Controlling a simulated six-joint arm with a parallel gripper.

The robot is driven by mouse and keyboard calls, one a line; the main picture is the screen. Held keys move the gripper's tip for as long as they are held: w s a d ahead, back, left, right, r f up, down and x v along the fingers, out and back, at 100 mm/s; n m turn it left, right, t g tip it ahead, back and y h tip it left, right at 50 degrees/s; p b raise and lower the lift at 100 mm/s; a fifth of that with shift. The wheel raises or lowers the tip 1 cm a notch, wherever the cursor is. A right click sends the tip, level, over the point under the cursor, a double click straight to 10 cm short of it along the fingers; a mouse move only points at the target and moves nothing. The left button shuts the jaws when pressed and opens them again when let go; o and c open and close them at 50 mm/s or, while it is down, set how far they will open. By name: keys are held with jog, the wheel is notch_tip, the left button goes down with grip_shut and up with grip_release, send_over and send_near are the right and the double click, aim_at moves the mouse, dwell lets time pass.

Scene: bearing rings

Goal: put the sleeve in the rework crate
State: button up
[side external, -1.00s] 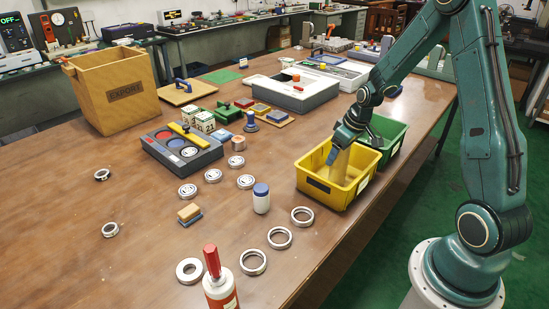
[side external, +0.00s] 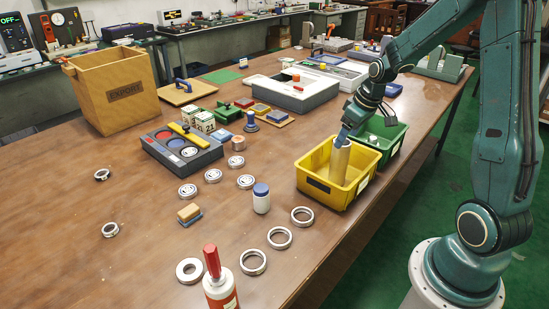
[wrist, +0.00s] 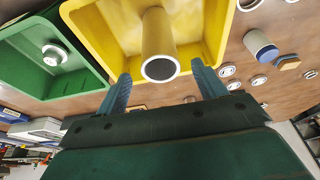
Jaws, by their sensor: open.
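The sleeve (side external: 340,162) is a tall tan-grey tube standing roughly upright inside the yellow crate (side external: 322,192). In the wrist view its dark open end (wrist: 160,69) faces me and its body runs down to the yellow crate floor (wrist: 200,25). My gripper (side external: 344,138) is at the top of the sleeve in the side view. In the wrist view my gripper (wrist: 165,82) has its two blue fingers spread wide, with a clear gap on each side of the sleeve. I cannot read which crate is labelled rework.
A green crate (side external: 398,133) stands beside the yellow one and holds a small white-and-grey part (wrist: 55,54). An export box (side external: 120,95) stands far left.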

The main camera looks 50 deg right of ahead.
jog(key=v, duration=0.5)
jog(key=shift+a+r, duration=0.1)
dwell(0.6)
jog(key=s+a+r+t, duration=0.1)
jog(key=s+a+r, duration=0.25)
jog(key=a, duration=0.25)
jog(key=s+a+r, duration=0.3)
jog(key=a+r, duration=0.2)
jog(key=a, duration=0.2)
jog(key=s+a+r+t, duration=0.1)
jog(key=s+a+r, duration=0.1)
jog(key=s+a, duration=0.4)
jog(key=shift+s+a, duration=0.4)
jog(key=shift+s, duration=1.95)
